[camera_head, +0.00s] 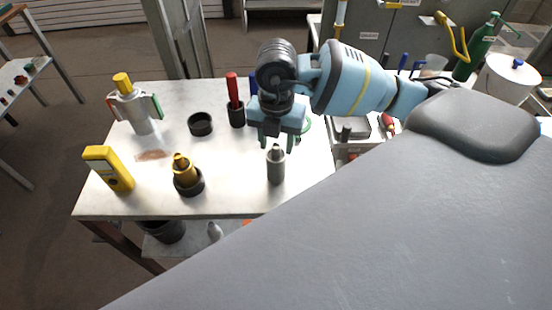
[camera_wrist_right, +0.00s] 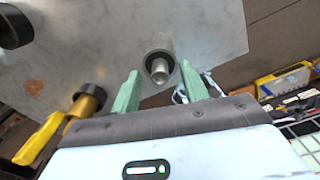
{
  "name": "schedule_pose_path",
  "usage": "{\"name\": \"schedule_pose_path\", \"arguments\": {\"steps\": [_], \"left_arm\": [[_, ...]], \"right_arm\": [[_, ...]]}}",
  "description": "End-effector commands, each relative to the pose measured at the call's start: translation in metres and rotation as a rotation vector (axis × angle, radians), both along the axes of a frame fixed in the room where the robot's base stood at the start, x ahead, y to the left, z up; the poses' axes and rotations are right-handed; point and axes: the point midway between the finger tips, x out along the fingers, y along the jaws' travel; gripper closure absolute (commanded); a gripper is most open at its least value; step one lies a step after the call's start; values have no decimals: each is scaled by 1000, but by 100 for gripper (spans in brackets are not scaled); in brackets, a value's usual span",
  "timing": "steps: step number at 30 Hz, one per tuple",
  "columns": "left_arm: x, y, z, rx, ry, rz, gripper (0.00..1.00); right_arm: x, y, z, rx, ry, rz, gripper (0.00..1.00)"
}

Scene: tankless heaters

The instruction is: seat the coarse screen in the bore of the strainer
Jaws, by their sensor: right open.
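My right gripper (camera_head: 276,142) is open, fingers pointing down, just above a grey upright cylinder (camera_head: 276,172) near the table's front right. In the right wrist view the cylinder (camera_wrist_right: 160,66) shows between the open fingers, with a dark round top and a silver knob standing out of it. A brass-coloured piece (camera_head: 183,168) stands in a black round holder (camera_head: 189,188) to the left. An empty-looking black ring or cup (camera_head: 200,124) stands behind it. I cannot tell for sure which of these is the coarse screen or the strainer. My left gripper is out of view.
The pale table (camera_head: 235,195) also holds a yellow meter (camera_head: 109,169), a silver body with a yellow cap (camera_head: 134,108) at the back left, and a dark cup with a red-handled tool (camera_head: 236,108). The table's front middle is clear. A grey padded surface (camera_head: 390,225) fills the lower right.

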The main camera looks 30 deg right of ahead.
Motion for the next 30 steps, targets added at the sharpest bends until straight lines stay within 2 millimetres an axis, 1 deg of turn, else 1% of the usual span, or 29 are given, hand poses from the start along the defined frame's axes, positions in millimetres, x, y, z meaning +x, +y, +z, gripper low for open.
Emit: {"name": "schedule_pose_path", "arguments": {"steps": [3,13,25,30], "left_arm": [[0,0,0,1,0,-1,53],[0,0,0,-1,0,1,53],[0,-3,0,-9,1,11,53],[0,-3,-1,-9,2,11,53]], "right_arm": [[0,0,0,1,-1,0,57],[0,0,1,1,-1,0,100],[0,0,2,1,-2,0,100],[1,1,9,2,-5,0,100]]}}
